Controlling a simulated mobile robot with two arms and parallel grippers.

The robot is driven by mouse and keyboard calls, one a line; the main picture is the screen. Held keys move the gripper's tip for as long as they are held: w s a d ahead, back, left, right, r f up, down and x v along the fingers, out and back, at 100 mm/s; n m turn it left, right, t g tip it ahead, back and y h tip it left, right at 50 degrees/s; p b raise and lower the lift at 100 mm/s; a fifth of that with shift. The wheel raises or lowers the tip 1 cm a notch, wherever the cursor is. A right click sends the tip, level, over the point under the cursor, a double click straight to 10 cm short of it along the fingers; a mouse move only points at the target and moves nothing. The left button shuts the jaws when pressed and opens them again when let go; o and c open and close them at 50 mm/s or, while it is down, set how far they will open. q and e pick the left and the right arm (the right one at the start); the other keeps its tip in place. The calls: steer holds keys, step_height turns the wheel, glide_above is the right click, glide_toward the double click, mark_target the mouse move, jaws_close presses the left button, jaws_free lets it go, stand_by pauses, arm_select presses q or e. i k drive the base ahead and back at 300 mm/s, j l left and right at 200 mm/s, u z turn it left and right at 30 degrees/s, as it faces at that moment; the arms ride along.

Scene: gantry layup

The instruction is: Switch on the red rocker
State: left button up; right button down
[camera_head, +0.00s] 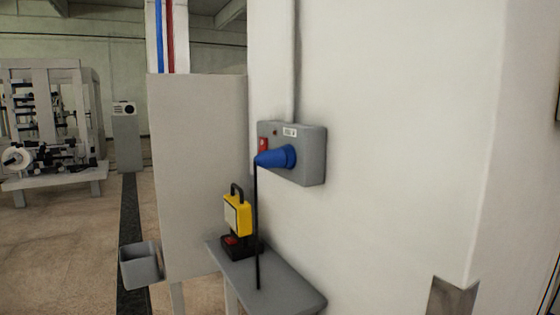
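A red rocker (263,144) sits on the left part of the front of a grey box (312,156) fixed to the white wall. A small dark round spot and a white label are above and beside it. A blue plug-like connector (281,157) sticks out of the box just below and right of the rocker and covers part of its surroundings. A black cable (257,225) hangs from the connector's tip. I cannot tell the rocker's position at this size. Neither of my grippers shows.
A grey shelf (285,291) below the box holds a yellow lamp-like device (237,214) on a black base with a red part. A grey panel (200,170) stands left of the box, with a grey bin (141,265) beside it. Open floor (70,260) lies at left, before a machine (50,130).

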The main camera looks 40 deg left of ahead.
mark_target(264, 142)
steer(key=u, duration=1.25)
steer(key=j, duration=0.1)
